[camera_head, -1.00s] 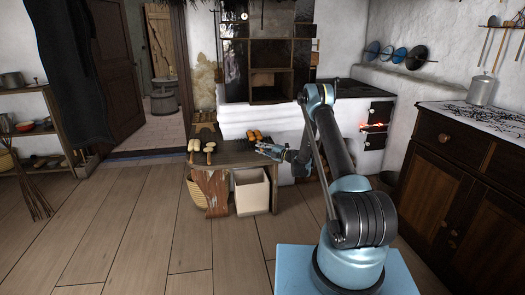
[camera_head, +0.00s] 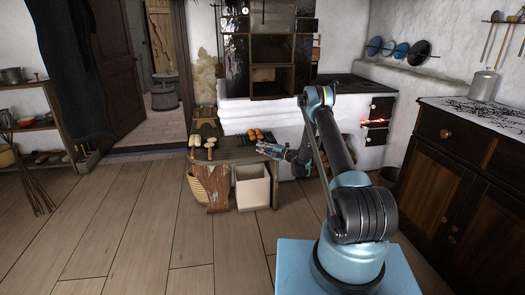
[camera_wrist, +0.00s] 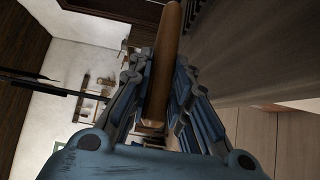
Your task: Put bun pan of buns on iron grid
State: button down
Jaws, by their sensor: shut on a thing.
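Orange-brown buns (camera_head: 257,135) show in the head view at the back right of the low wooden bench, just behind and left of my gripper (camera_head: 273,151). The pan under them is dark and too small to make out clearly. In the wrist view my gripper (camera_wrist: 160,100) is shut on a long brown edge or handle (camera_wrist: 168,35), which I take to be the bun pan. I cannot tell whether the pan is raised off the bench. The iron grid is not clearly distinguishable; a dark stove top (camera_head: 352,86) lies behind the arm.
The wooden bench (camera_head: 228,155) also holds pale mushroom-shaped things (camera_head: 209,143) at its left. A cream box (camera_head: 252,188) stands below. The stove's fire opening (camera_head: 376,123) glows at right. A dark wooden cabinet (camera_head: 462,175) stands far right.

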jog(key=shift+f, duration=0.2)
dwell(0.6)
jog(key=c, duration=1.4)
grip_release()
jog(key=shift+d, duration=0.1)
jog(key=v, duration=1.2)
jog(key=shift+f, duration=0.1)
